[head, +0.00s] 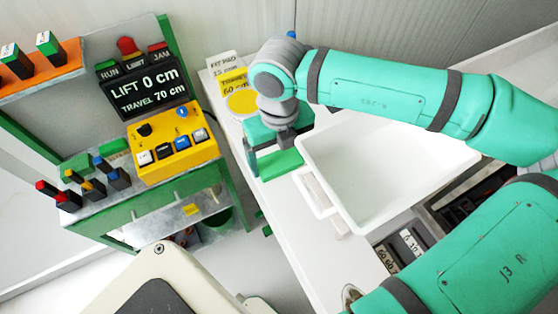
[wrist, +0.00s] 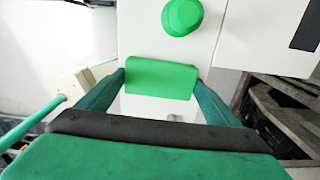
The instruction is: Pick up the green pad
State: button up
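The green pad (wrist: 160,78) is a bright green block. In the wrist view it lies between the tips of my gripper (wrist: 161,80), with a finger against each side and no visible gap. In the head view the pad (head: 280,164) shows just below my gripper (head: 276,158), over the white bench beside the white tray. The right finger is mostly hidden there. I cannot tell whether the pad touches the bench.
A white tray (head: 325,140) stands right of the pad. A yellow disc (head: 242,104) lies behind the gripper. A control stand with a yellow panel (head: 172,143) is at left. A round green knob (wrist: 183,16) lies beyond the pad. A dark rack (head: 470,205) is at lower right.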

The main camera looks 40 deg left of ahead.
aim_at(279, 160)
dwell(0.3)
jog(key=shift+r, duration=0.6)
notch_tip(279, 160, up, 2)
jog(key=shift+r, duration=0.1)
jog(key=s+a+r, duration=0.1)
jog(key=s+r, duration=0.8)
jog(key=s, duration=0.5)
jog(key=shift+a+r, duration=0.3)
